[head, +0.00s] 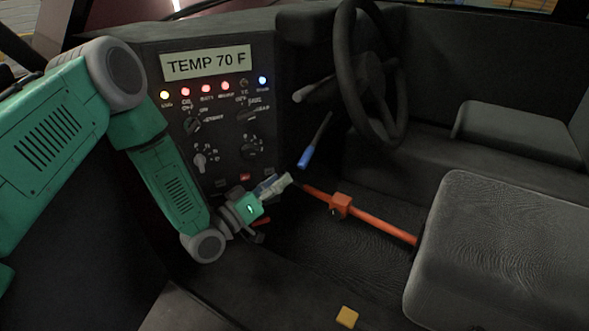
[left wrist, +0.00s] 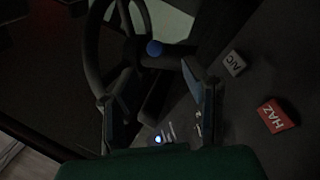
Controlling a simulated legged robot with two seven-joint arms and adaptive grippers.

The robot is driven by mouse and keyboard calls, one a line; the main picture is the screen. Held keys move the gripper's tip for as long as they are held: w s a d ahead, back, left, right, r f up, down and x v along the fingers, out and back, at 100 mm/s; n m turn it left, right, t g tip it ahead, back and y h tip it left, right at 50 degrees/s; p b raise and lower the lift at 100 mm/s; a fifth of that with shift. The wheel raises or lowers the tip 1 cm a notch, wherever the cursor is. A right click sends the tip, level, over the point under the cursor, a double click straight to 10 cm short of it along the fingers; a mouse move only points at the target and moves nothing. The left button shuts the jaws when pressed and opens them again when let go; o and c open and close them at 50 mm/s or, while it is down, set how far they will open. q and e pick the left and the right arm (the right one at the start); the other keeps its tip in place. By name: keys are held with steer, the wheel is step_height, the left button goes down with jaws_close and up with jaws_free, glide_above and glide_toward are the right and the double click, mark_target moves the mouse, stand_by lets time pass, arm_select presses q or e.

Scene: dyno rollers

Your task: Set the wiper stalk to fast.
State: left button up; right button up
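A dark grey stalk with a pale rounded tip (head: 313,90) sticks out left of the steering column in the head view. A lever with a blue grip (head: 307,155) slants down below it. I cannot tell for certain which one is the wiper stalk, and no setting marks are legible on either. My left gripper (head: 280,184) is low in front of the dash panel, below and left of the blue grip, apart from it. In the left wrist view my left gripper (left wrist: 152,92) has its fingers spread and empty. A round blue end (left wrist: 154,47) shows beyond them. My right gripper is not in view.
The steering wheel (head: 368,75) stands upper right of the left gripper. An orange bar (head: 375,221) with an orange block crosses toward the seat (head: 505,250). The dash panel (head: 225,130) has knobs and lights. A/C (left wrist: 234,63) and HAZ (left wrist: 276,115) buttons lie right.

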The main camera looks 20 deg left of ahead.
arm_select(q)
steer(key=shift+v, duration=1.55)
steer(key=shift+f, duration=0.1)
steer(key=s+d+f+m+g+y+p, duration=0.25)
steer(key=s+d+f+g+p, duration=0.2)
steer(key=s+f+g, duration=0.55)
steer(key=s+a+f+g+y+p, duration=0.1)
steer(key=s+g, duration=0.3)
steer(key=s, duration=0.7)
steer(key=s+a+f+g+y+p, duration=0.2)
steer(key=s+a+g+y, duration=0.1)
steer(key=s, duration=0.9)
steer(key=shift+f+g+y, duration=0.25)
steer(key=shift+g+y, duration=0.2)
steer(key=shift+g, duration=0.05)
steer(key=shift+m, duration=0.25)
